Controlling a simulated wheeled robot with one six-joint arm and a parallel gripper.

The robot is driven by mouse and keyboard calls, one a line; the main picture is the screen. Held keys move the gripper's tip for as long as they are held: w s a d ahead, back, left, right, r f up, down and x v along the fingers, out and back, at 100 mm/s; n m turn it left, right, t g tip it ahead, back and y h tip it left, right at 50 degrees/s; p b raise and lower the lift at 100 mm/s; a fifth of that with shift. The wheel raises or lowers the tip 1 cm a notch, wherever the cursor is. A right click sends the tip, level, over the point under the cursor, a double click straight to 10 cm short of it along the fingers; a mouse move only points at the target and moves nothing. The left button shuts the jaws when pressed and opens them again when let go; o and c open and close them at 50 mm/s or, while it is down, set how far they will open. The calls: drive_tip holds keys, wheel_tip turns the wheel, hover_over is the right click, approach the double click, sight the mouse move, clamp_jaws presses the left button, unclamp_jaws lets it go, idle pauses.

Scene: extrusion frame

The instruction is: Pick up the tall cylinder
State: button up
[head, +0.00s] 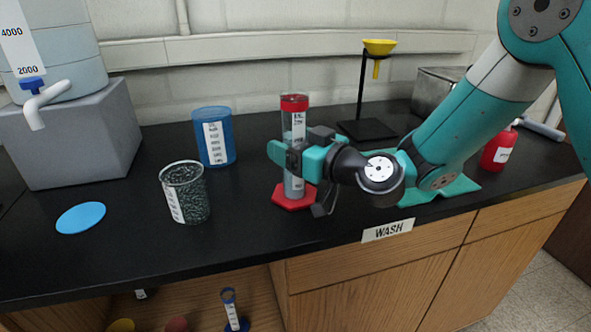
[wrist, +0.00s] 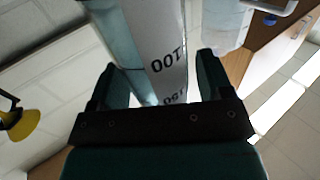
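The tall cylinder (head: 294,127) is clear with a red top rim, a white label and a red hexagonal base (head: 293,197). It stands upright on the black counter in the head view. My gripper (head: 292,156) reaches it from the right at about mid-height and hides part of its middle. In the wrist view the cylinder (wrist: 152,40), with printed numbers on its label, stands between the two fingers of my gripper (wrist: 157,68). The fingers are apart, with narrow gaps showing on both sides of the cylinder.
A glass beaker of dark granules (head: 187,193) and a blue cup (head: 214,137) stand to the left, near a blue disc (head: 81,217). A stand with a yellow funnel (head: 379,47) is behind, right. A red bottle (head: 498,150) is far right.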

drive_tip(key=c, duration=1.1)
drive_tip(key=shift+c, duration=0.2)
drive_tip(key=shift+r, duration=0.15)
